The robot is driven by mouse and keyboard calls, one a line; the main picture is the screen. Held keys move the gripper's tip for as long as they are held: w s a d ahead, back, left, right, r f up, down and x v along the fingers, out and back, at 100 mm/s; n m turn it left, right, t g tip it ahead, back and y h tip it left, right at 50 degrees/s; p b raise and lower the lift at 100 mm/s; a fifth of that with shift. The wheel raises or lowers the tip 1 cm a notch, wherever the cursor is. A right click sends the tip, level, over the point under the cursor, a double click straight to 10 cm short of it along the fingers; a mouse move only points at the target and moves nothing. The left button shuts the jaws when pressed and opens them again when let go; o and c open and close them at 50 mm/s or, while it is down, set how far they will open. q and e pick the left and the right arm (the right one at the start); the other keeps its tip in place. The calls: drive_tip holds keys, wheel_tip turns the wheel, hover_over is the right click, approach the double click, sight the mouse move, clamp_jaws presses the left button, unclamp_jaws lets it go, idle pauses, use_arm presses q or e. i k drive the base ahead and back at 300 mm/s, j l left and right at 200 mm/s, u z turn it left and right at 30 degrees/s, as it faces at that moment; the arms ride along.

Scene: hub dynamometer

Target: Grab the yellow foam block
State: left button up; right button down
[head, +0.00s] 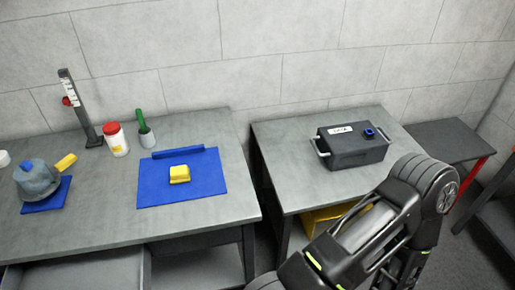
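The yellow foam block (179,174) lies on a blue mat (210,187) on the left grey table. It is small and roughly box-shaped, and nothing touches it from above. A blue raised strip (178,152) runs along the mat's back edge, behind the block. Neither of my grippers shows in the head view. A dark jointed arm link, which looks like my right arm, fills the lower right, well away from the block.
Left of the mat stand a red-lidded white jar (116,140), a green-handled brush in a cup (146,134), a grey upright gauge (82,112) and a blue-grey device (36,180) with a yellow handle. A dark case (352,150) sits on the right table. The table front is clear.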

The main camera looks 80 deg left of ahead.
sight(179, 174)
drive_tip(key=u, duration=2.2)
